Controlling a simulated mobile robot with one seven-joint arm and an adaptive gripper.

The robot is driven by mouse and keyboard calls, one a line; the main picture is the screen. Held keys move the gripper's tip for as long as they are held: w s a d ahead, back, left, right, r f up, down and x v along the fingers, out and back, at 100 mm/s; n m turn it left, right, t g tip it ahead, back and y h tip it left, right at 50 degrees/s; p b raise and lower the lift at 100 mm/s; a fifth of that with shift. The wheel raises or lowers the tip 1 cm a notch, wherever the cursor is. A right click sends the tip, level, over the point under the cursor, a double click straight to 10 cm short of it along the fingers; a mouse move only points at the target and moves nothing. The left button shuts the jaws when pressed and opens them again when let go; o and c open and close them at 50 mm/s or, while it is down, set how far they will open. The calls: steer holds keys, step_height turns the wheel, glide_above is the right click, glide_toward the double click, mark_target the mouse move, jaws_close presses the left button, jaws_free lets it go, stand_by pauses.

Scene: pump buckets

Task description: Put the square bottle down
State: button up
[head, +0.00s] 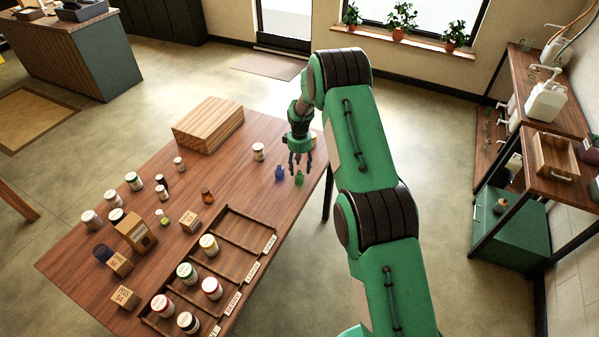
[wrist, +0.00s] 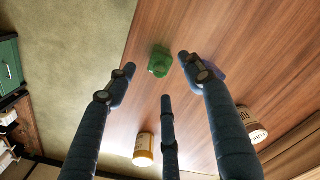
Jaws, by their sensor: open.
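My gripper (head: 300,164) is open above the far right end of the wooden table (head: 185,172), its fingers pointing down. A small green bottle (head: 299,178) stands on the table just below the fingertips, and a small blue bottle (head: 279,174) is to its left. In the wrist view the green bottle (wrist: 160,61) shows beyond the spread fingers of my gripper (wrist: 157,74), with nothing held between them. The blue bottle (wrist: 212,71) is partly hidden behind a finger there. Which of the two is the square bottle I cannot tell for sure.
A white-labelled jar (head: 258,151) and a wooden box (head: 208,124) stand left of my gripper. An orange jar (wrist: 144,149) shows low in the wrist view. A divided tray (head: 243,231) with several jars lies nearer. The table's right edge is close to the green bottle.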

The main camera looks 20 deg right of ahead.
step_height(320, 180, up, 8)
stand_by(0.4)
stand_by(0.6)
steer(key=s+a+r+m+t, duration=0.1)
steer(key=s+a+r, duration=0.1)
steer(key=s+r, duration=0.75)
steer(key=s+a+r+t, duration=0.15)
steer(key=s+r, duration=0.35)
steer(key=r, duration=0.9)
steer(key=s+a+r+m, duration=0.1)
steer(key=s+a+r, duration=0.2)
steer(key=s+r, duration=0.65)
steer(key=s+a+r+m+t, duration=0.1)
steer(key=s+a+r+t, duration=0.1)
steer(key=s+r, duration=0.95)
steer(key=s+f, duration=0.1)
steer(key=s, duration=0.8)
steer(key=s+a+f+m+t, duration=0.1)
steer(key=s, duration=0.9)
steer(key=shift+s+a+f, duration=0.25)
steer(key=shift+s+f, duration=0.05)
steer(key=shift+f, duration=0.05)
